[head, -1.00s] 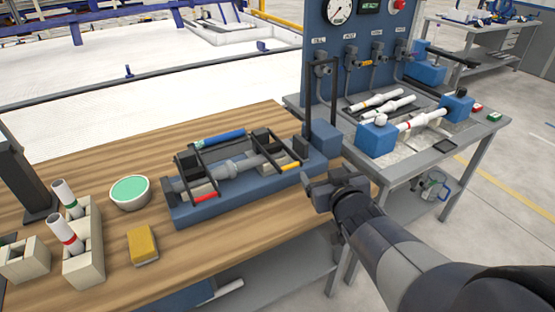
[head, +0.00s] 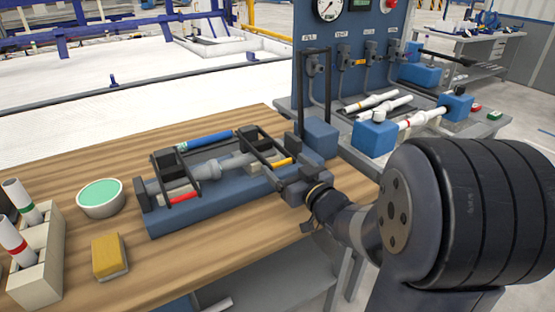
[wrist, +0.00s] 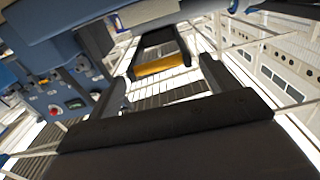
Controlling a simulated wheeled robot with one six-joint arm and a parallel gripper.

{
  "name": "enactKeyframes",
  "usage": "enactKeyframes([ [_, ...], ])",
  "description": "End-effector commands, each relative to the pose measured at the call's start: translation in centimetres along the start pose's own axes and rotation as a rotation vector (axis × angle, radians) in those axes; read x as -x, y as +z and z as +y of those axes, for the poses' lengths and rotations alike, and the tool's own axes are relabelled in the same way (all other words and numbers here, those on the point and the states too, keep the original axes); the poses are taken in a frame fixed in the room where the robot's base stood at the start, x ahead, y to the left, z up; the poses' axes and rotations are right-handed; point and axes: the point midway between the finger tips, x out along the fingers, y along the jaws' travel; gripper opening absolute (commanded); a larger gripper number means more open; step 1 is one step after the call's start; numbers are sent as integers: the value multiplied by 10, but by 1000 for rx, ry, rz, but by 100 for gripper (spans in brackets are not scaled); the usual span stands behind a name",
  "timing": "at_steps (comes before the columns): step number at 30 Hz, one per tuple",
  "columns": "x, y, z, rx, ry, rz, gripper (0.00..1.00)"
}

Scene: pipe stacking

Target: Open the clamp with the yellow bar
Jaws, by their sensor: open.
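The clamp with the yellow bar (head: 280,162) is a black frame at the right end of the blue fixture (head: 215,205), lying across a grey pipe (head: 212,170). Its yellow bar is at the near end. In the wrist view the yellow bar (wrist: 160,65) shows ahead, between my fingers in the picture and beyond their tips. My gripper (head: 296,182) is open and empty, just right of the yellow bar and near the fixture's right end. I cannot tell the exact gap. A second clamp with a red bar (head: 184,199) lies across the pipe's left part.
A blue cylinder (head: 205,140) lies behind the fixture. A green-topped bowl (head: 100,197), a yellow sponge (head: 109,256) and a beige holder with white pipes (head: 38,260) stand to the left. A blue block (head: 319,137) with a dark upright frame is close behind my gripper.

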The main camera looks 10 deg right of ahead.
Motion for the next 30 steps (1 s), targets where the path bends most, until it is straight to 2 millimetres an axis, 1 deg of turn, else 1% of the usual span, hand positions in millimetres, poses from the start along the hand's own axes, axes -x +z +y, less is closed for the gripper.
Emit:
enactKeyframes([
  [1,-10,1,0,0,-3,1,82],
  [3,-22,1,-1,1,-2,-1,82],
  [6,-35,1,0,1,-1,0,82],
  [9,-44,0,0,1,0,0,82],
  [13,-48,0,0,0,1,0,82],
  [20,-49,0,0,0,2,0,82],
  [30,-48,0,0,1,2,0,54],
])
